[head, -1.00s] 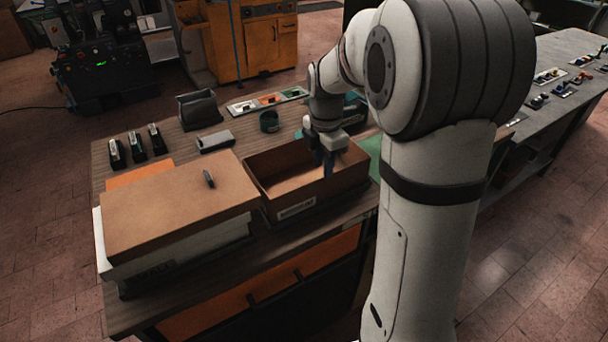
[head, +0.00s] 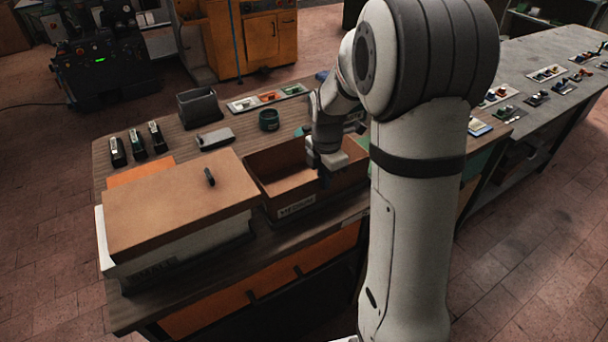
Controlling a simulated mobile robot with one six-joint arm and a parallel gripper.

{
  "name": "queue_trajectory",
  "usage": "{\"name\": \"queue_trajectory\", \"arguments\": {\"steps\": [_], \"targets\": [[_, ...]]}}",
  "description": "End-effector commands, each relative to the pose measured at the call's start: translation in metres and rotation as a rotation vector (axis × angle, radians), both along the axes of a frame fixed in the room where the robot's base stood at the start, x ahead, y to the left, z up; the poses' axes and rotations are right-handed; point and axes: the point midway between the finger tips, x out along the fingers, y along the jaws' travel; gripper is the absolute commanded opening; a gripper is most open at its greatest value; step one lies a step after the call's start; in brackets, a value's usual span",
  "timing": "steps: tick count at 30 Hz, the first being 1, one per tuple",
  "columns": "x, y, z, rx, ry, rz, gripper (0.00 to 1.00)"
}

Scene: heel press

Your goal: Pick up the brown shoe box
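An open brown box (head: 262,172) with a white label reading "MEDIUM" sits on the wooden bench, right of centre. A brown lid or flat box top (head: 170,200) lies to its left, on a white box (head: 180,255) with a partly readable label. My gripper (head: 325,178) points down at the right part of the open box, by its front wall. Its fingers are small and dark here, and the wall and my wrist partly hide them. I cannot tell whether they touch the wall or how far apart they are. My arm covers the box's right end.
A small dark object (head: 209,177) lies on the brown lid. A long grey table (head: 545,105) with small items is at right.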

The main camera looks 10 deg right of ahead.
Motion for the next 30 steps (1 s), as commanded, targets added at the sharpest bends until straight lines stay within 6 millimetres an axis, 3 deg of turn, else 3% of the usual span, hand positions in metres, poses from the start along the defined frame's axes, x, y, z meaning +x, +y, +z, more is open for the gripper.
{"name": "queue_trajectory", "arguments": {"steps": [17,30], "targets": [[-0.001,-0.001,0.004,-0.001,0.003,-0.001,0.00],[0.000,-0.001,0.082,0.000,-0.002,-0.002,0.00]]}}
